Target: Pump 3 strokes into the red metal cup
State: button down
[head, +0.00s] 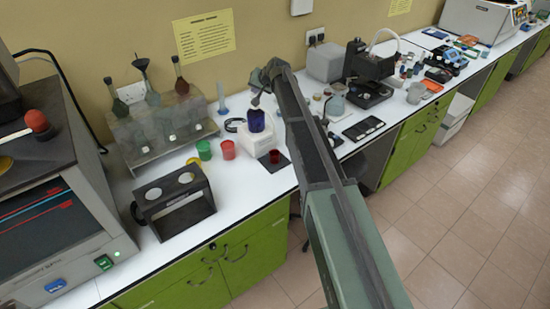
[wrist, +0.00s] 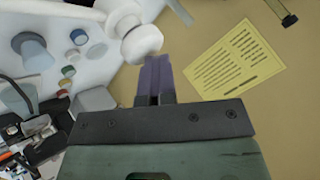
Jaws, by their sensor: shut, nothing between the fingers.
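A small dark red cup (head: 274,156) stands on a black mat in the head view, in front of a white block. A dark blue bottle (head: 256,121) stands on that block. My gripper (head: 257,90) is above the bottle at the end of my arm, small and partly hidden there. In the wrist view my gripper (wrist: 156,64) is shut and empty, its fingertips close to a white rounded knob (wrist: 142,42) on a white stem. I cannot tell whether they touch. The dark red cup is not clearly seen in the wrist view.
A brighter red cup (head: 228,149) and a green cup (head: 203,149) stand left of the block. A black frame (head: 175,204) and a glass flask rack (head: 165,130) are further left. A black microscope-like device (head: 368,72) is at right. Yellow notices (wrist: 236,57) hang on the wall.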

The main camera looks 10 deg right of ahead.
jog(key=shift+f, duration=0.2)
dwell(0.3)
jog(key=shift+f+b, duration=0.4)
jog(key=shift+b, duration=0.35)
jog(key=shift+s, duration=0.1)
jog(key=shift+r, duration=0.15)
jog(key=r+p, duration=0.2)
jog(key=w+r+p, duration=0.1)
jog(key=p, duration=0.1)
jog(key=r+p, duration=0.2)
jog(key=shift+w+r+p, duration=0.25)
jog(key=shift+r+p, duration=0.1)
jog(key=shift+f, duration=0.2)
